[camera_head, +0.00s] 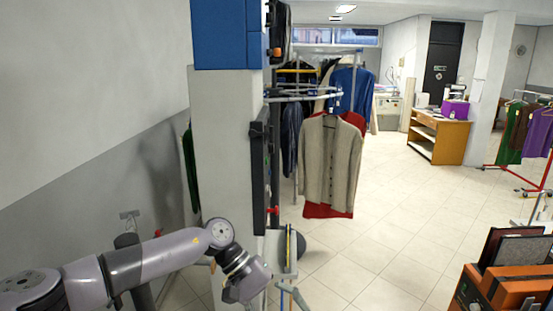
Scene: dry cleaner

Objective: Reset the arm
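My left arm (160,255) comes in from the lower left in the head view. It stretches across the front of a white pillar and bends down at the wrist (246,275). My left gripper (287,291) is at the bottom edge, beside the foot of the pillar. It is partly cut off and overlaps grey parts behind it, so whether its fingers are open or shut is unclear. No held object can be made out. My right gripper cannot be made out in this view.
A white pillar (222,140) with a blue box (226,34) stands close to my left arm. A beige cardigan (330,165) hangs on a rack beyond it. An orange case (490,288) is at the lower right. A wooden desk (438,140) stands far back. The tiled floor between is clear.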

